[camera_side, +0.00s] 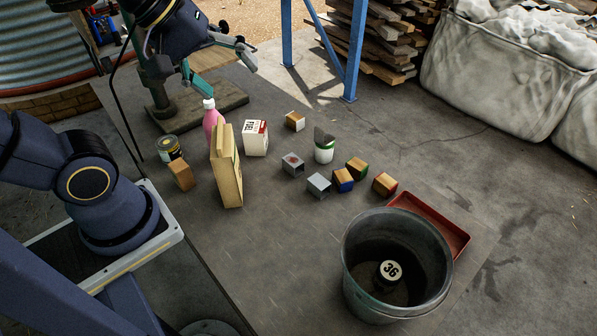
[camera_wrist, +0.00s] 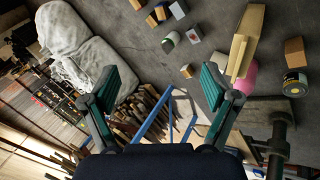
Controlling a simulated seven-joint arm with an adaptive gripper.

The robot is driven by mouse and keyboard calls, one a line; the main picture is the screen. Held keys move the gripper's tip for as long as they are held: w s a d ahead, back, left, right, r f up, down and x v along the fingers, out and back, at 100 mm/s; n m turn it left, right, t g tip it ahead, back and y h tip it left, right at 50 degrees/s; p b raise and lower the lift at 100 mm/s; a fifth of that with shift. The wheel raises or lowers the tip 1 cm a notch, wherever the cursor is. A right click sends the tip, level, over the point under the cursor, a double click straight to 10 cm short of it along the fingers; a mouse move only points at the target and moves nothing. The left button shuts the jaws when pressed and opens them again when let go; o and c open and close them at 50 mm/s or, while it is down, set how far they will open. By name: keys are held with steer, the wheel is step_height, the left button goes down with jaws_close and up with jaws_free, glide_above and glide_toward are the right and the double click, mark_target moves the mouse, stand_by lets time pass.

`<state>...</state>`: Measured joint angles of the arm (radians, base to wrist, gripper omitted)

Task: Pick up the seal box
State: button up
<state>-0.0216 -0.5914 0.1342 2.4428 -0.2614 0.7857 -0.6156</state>
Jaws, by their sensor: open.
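Several small boxes stand on the grey table, and none has a readable "seal" label. A grey box (camera_side: 292,165) with a round red mark on it, in the middle of the side view, may be the seal box; I cannot be sure. In the wrist view a grey box (camera_wrist: 193,35) at the upper middle may be the same one, its red mark not clear. My gripper (camera_side: 230,80) is high at the back left in the side view, above and apart from the boxes. In the wrist view my gripper (camera_wrist: 165,88) has its fingers wide apart with nothing between them.
A white-green can (camera_side: 324,150), a plain grey box (camera_side: 318,186) and coloured wooden boxes are close by. A bucket (camera_side: 350,275) and red tray (camera_side: 455,235) stand front right.

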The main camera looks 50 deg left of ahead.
steer(key=w+a+f+n+g+y, duration=0.1)
steer(key=w+a+f+n, duration=0.1)
steer(key=a+f+n, duration=0.7)
steer(key=w+a+f+n+g, duration=0.1)
steer(key=w+a+f+n, duration=0.25)
steer(key=a+n, duration=0.5)
steer(key=n+g+y, duration=0.1)
steer(key=n+g, duration=0.3)
steer(key=n, duration=0.5)
glide_above(178, 166)
step_height(178, 166, down, 13)
step_height(178, 166, down, 10)
steer(key=shift+f, duration=0.25)
steer(key=shift+w+a+f, duration=0.1)
steer(key=shift+a+f, duration=0.05)
steer(key=shift+f, duration=1.4)
steer(key=shift+w+a+f, duration=0.1)
steer(key=shift+f, duration=1.45)
steer(key=c, duration=1.2)
steer(key=shift+o, duration=0.2)
steer(key=shift+r, duration=0.1)
